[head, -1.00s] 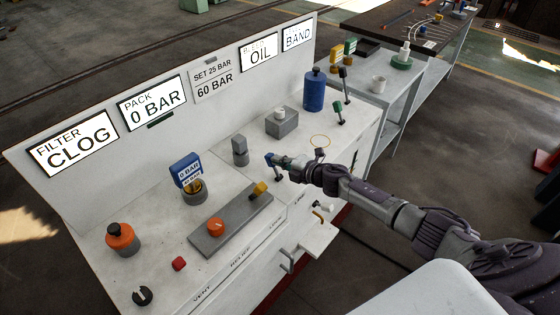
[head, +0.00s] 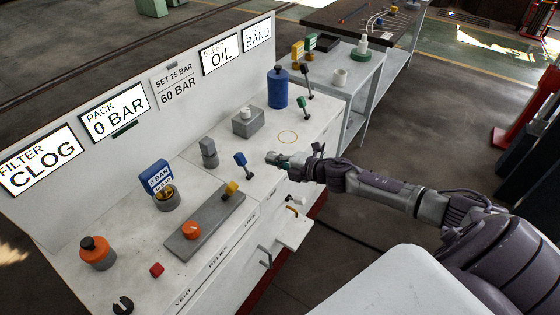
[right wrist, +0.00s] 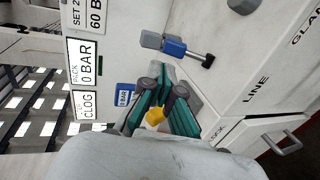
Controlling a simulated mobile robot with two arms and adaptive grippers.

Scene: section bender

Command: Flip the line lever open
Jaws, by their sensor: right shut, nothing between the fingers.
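In the right wrist view the blue lever (right wrist: 178,48) shows above the fingers, near the LINE label (right wrist: 257,88). My right gripper (head: 271,158) is shut and empty, just to the right of the lever with a small gap. The closed fingers (right wrist: 163,95) also show in the right wrist view. My left gripper is not in view.
A yellow-knobbed lever (head: 230,188) and an orange knob (head: 191,231) sit on a grey plate to the left. A grey block (head: 208,153) stands behind the line lever.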

